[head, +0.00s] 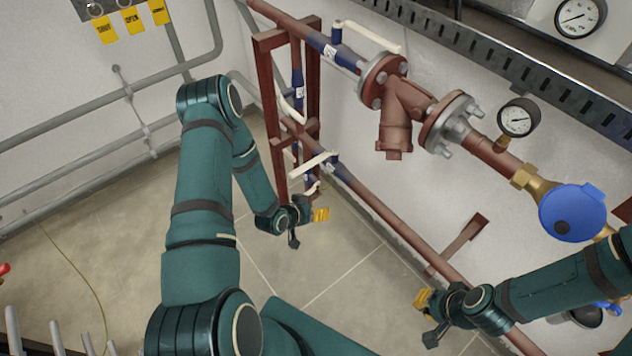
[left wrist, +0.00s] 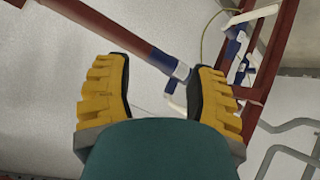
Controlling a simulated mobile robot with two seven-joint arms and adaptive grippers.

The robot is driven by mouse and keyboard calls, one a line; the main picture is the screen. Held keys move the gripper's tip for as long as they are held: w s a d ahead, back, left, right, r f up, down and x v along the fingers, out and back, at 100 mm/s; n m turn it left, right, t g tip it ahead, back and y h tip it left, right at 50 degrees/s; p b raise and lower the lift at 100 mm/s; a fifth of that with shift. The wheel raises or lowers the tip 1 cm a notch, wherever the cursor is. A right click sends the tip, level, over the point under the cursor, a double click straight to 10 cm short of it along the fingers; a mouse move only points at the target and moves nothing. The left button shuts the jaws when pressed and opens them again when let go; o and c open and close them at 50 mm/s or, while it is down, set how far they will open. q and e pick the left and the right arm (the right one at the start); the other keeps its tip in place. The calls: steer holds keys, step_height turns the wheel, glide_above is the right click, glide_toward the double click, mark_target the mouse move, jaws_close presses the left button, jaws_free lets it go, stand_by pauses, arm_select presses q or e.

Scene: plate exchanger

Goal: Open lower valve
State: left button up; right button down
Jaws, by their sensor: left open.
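The lower valve is a blue body (head: 341,171) on the lower red-brown pipe, with a white lever (head: 315,161) that points left, across the pipe's line. My left gripper (head: 319,215) is below this lever in the head view, apart from it. In the left wrist view the left gripper (left wrist: 160,90) is open and empty, its yellow fingers wide apart. There a blue valve body (left wrist: 162,61) shows beyond the fingertips, and a white lever (left wrist: 177,103) is partly hidden by the right-hand finger. My right gripper (head: 423,299) is beside the lower pipe at the bottom right; its opening is unclear.
An upper pipe carries another blue valve with a white lever (head: 372,37), a red-brown strainer (head: 395,120), a gauge (head: 518,118) and a blue meter (head: 572,212). A red-brown frame (head: 273,110) stands behind the left gripper. The tiled floor (head: 345,250) is open between the arms.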

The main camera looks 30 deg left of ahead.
mark_target(300, 171)
arm_select(q)
steer(key=s+a+r+m+t+h, duration=0.1)
steer(key=a+m+t+h, duration=0.2)
steer(key=a, duration=0.5)
steer(key=s+a+r+m+t+h, duration=0.1)
steer(key=s+a+m+t, duration=0.2)
steer(key=a, duration=0.5)
steer(key=shift+t, duration=0.5)
steer(key=x, duration=0.5)
steer(key=b+x, duration=0.1)
steer(key=x, duration=0.8)
steer(key=shift+w+a+f+b, duration=0.1)
steer(key=shift+w+f+b, duration=0.05)
steer(key=shift+w+b, duration=0.25)
jaws_close()
